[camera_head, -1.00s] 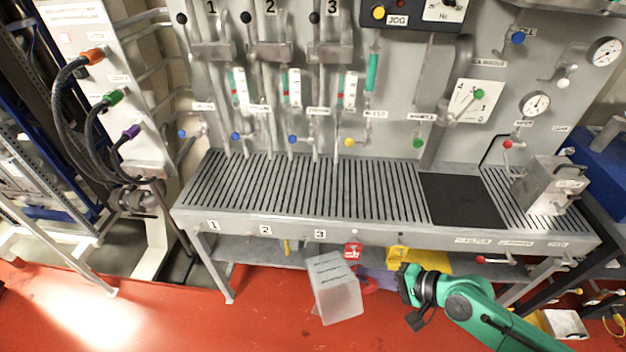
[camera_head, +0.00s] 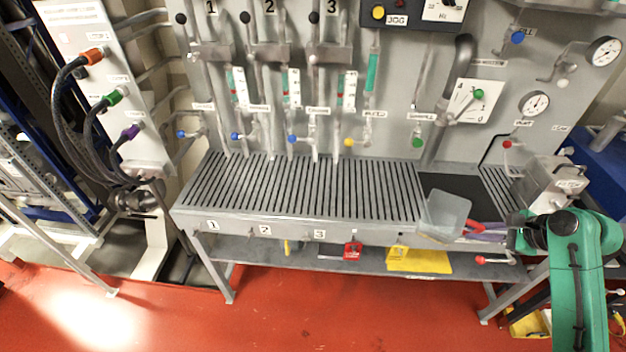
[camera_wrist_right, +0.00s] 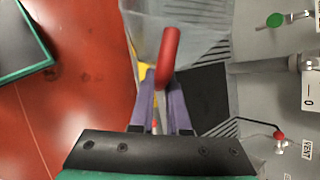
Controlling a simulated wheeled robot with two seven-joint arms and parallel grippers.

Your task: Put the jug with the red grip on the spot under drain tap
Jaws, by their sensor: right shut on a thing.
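A translucent jug (camera_head: 446,213) with a red grip (camera_head: 474,228) is held tilted over the front edge of the slatted bench, in front of the black mat (camera_head: 458,184). My right gripper (camera_head: 482,231) is shut on the red grip. In the right wrist view, its purple fingers (camera_wrist_right: 162,85) hold the red grip (camera_wrist_right: 168,58), with the clear jug body (camera_wrist_right: 190,30) beyond. A green-knobbed tap (camera_head: 417,143) and a red-knobbed tap (camera_head: 507,144) are on the wall behind. I cannot read which is the drain tap. My left gripper is not in view.
The slatted bench top (camera_head: 300,190) is clear to the left. A steel box (camera_head: 553,186) stands at its right end, near my right arm. A lower shelf with a yellow item (camera_head: 418,260) and a red tag (camera_head: 352,250) is underneath.

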